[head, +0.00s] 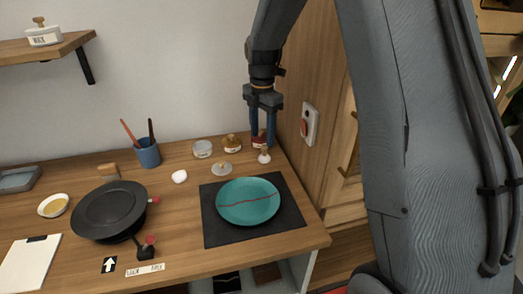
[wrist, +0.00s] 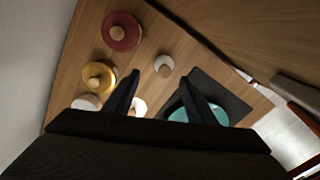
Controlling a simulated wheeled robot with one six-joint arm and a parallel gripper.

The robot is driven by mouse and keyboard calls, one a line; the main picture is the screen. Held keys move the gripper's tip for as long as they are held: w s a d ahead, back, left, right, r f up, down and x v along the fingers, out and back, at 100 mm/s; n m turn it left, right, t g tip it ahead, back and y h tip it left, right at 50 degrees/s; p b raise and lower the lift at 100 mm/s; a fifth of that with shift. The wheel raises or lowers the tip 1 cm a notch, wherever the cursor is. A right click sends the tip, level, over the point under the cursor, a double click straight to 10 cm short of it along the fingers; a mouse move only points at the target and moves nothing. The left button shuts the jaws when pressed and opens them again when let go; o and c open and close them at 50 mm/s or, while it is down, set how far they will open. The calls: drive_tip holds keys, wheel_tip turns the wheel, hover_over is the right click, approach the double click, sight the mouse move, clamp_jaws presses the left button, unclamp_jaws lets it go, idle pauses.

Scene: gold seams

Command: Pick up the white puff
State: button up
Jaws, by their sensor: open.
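The white puff (head: 264,157) looks like a small white round piece with a wooden knob, on the desk near its back right corner. It also shows in the wrist view (wrist: 164,70), just beyond the fingertips and roughly between their lines. My gripper (head: 263,143) points down over that corner, open and empty, its fingers apart. In the wrist view the gripper (wrist: 159,86) shows two dark spread fingers. I cannot tell its exact height above the puff. A plain white lump (head: 179,177) lies further left.
A red-topped jar (wrist: 122,32), a gold jar (head: 231,143) and a pale jar (head: 202,149) stand close by. A pale knobbed piece (head: 221,170) lies before them. A teal plate (head: 245,210) sits on a dark mat (head: 217,235). A wooden cabinet (head: 310,75) rises at right.

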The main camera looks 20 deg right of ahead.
sight(264, 147)
wheel_tip(264, 147, down, 2)
drive_tip(key=shift+f+p, duration=0.2)
drive_tip(key=shift+p, duration=0.1)
drive_tip(key=f, duration=0.1)
drive_tip(key=f+p, duration=0.2)
drive_tip(key=f, duration=0.1)
drive_tip(key=shift+s+d, duration=0.25)
drive_tip(key=shift+s, duration=0.1)
drive_tip(key=shift+f, duration=0.65)
drive_tip(key=c, duration=1.1)
